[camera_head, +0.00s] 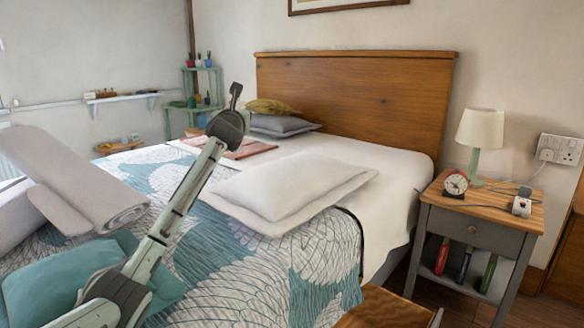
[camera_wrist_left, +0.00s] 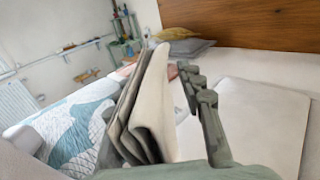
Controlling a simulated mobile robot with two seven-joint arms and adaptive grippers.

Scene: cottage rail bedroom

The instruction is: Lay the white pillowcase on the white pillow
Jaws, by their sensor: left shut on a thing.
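The white pillow (camera_head: 285,188) lies flat on the near part of the bed, with a wide flat white edge showing around it. It also shows at the right of the left wrist view (camera_wrist_left: 262,112), with its top bare. My left gripper (camera_wrist_left: 158,52) is shut on a folded off-white cloth, the white pillowcase (camera_wrist_left: 156,95), which stands on edge in several layers between the fingers. In the left wrist view it is to the left of the pillow and apart from it. I cannot make out the held cloth in the head view. My right gripper is not in view.
The bed has a wooden headboard (camera_head: 355,95) and a teal patterned cover (camera_head: 300,265). Grey (camera_head: 283,125) and mustard (camera_head: 270,106) cushions lie at the far side. A rolled grey cloth (camera_head: 75,180) and a teal cushion (camera_head: 60,280) are at left. A nightstand (camera_head: 480,205) stands right.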

